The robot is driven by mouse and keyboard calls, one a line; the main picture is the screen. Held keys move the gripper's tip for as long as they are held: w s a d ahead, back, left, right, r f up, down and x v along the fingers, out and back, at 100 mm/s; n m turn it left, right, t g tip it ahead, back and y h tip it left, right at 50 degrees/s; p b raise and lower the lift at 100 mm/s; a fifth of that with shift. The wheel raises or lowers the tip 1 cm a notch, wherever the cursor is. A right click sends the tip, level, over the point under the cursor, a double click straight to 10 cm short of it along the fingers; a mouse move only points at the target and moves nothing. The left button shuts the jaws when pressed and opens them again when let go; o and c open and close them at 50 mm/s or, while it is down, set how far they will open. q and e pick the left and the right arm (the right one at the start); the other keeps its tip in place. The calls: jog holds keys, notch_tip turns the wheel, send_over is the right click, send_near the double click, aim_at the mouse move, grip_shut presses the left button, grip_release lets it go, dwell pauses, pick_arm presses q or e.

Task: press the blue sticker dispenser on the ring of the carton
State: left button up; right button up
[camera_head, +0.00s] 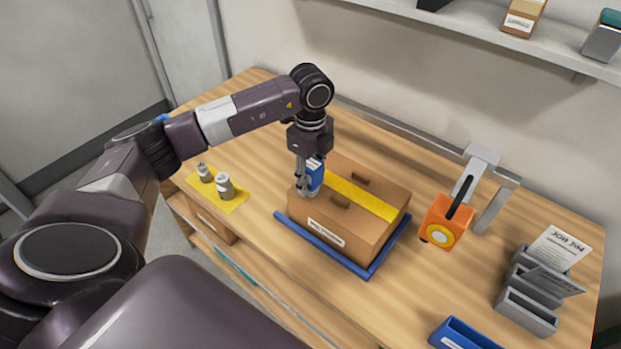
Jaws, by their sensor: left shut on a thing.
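The brown carton (350,226) sits in a blue-rimmed tray (322,243) on the wooden table, with a yellow band (365,196) across its top, dark slots in the top and a white label on its front. My left gripper (306,186) is shut on the blue sticker dispenser (318,172), at the carton's left end. The fingers partly cover the dispenser. I cannot tell whether the dispenser touches the carton. The ring on the carton cannot be made out; the gripper covers that end. My right gripper is not in view.
An orange device (444,223) hangs from a grey stand (481,160) right of the carton. Two small weights stand on a yellow mat (235,204) to the left. A grey rack with papers (527,308) and a blue bin (450,330) are at the right. A shelf (470,32) runs behind.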

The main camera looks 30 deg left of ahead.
aim_at(311, 163)
pick_arm(q)
jog(key=shift+f, duration=0.1)
jog(key=shift+f+b, duration=0.4)
jog(key=shift+f, duration=0.05)
dwell(0.4)
jog(key=shift+f, duration=0.1)
dwell(0.7)
jog(key=shift+r+p, duration=0.65)
jog(key=shift+r, duration=0.3)
jog(key=shift+r+p, duration=1.65)
jog(key=shift+r, duration=1)
jog(key=shift+f, duration=0.1)
